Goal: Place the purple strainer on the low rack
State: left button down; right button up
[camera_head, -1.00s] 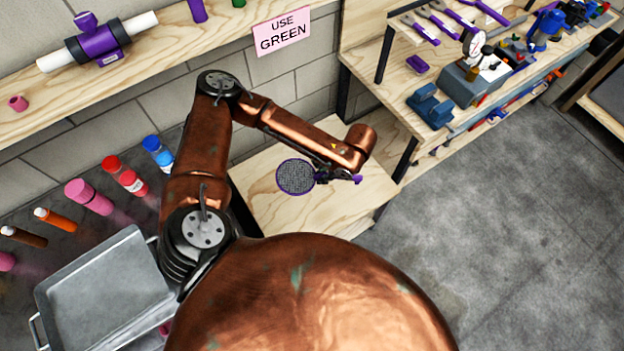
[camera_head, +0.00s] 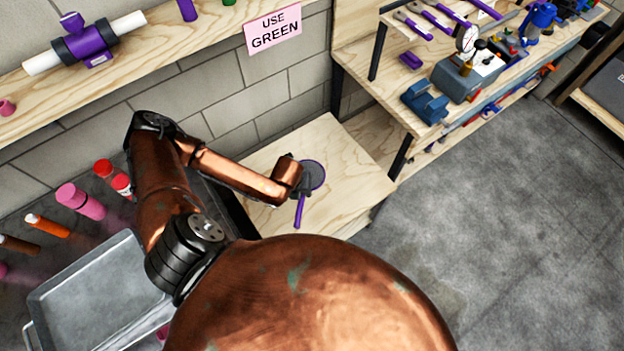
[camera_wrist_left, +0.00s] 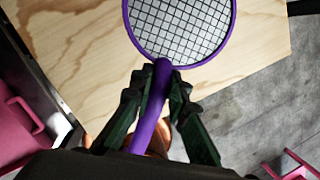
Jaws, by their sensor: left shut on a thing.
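The purple strainer (camera_head: 300,208) has a round mesh with a purple rim and a purple handle. My left gripper (camera_head: 300,191) is shut on its handle, near where it meets the rim. In the left wrist view, the strainer's mesh (camera_wrist_left: 180,28) is over pale wood, with its handle between my gripper's dark fingers (camera_wrist_left: 163,88). The low rack's wooden top (camera_head: 330,140) is beneath the strainer; I cannot tell whether they touch. My wrist hides part of the strainer in the head view. My right gripper is not in view.
A workbench (camera_head: 385,90) with tools stands right of the low rack. A wall shelf (camera_head: 170,45) with a "USE GREEN" sign (camera_head: 273,29) is above it. A grey metal tray (camera_head: 95,295) and several bottles are at the left. Open floor (camera_head: 500,200) is at the right.

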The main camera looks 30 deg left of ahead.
aim_at(317, 176)
pick_arm(q)
jog(key=w+f, duration=0.1)
jog(key=w, duration=0.1)
jog(key=w+f+b, duration=0.1)
jog(key=w, duration=0.2)
jog(key=w+a+f, duration=0.1)
jog(key=w, duration=0.2)
jog(key=shift+w+f+b, duration=0.1)
jog(key=shift+f+b, duration=0.3)
jog(key=w+f, duration=0.1)
jog(key=w+f+b, duration=0.1)
jog(key=f, duration=0.1)
jog(key=w+f, duration=0.2)
jog(key=shift+w+a+f+b, duration=0.1)
jog(key=shift+a+b, duration=0.25)
jog(key=shift+w+f, duration=0.1)
jog(key=shift+f, duration=0.05)
jog(key=x, duration=0.2)
jog(key=b+x, duration=0.1)
jog(key=shift+s+f, duration=0.2)
jog(key=shift+s, duration=0.05)
jog(key=shift+a+f, duration=0.1)
jog(key=shift+f, duration=0.45)
